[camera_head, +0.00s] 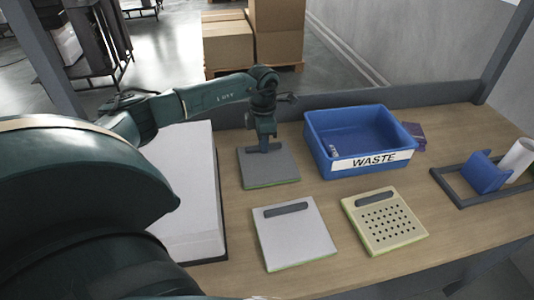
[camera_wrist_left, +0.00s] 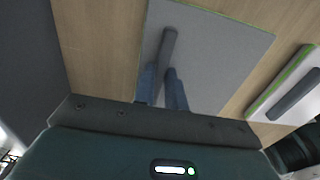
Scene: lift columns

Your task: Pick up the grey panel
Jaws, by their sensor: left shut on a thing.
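The grey panel (camera_head: 272,173) is a flat dark grey square with a green edge, at the middle of the table in the head view. In the left wrist view the panel (camera_wrist_left: 215,60) fills the upper middle, with a dark bar handle (camera_wrist_left: 167,52) on it. My left gripper (camera_head: 264,148) comes down on the panel from above and is shut on its handle. Its fingers (camera_wrist_left: 161,90) stand on either side of the bar in the left wrist view. The panel looks flat on or very close to the table. My right gripper is not in view.
A blue bin (camera_head: 332,162) labelled WASTE stands right of the panel. A white panel (camera_head: 293,238) and a cream perforated panel (camera_head: 385,235) lie nearer the front. A large white slab (camera_head: 185,205) is on the left, and a dark frame (camera_head: 470,200) on the right.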

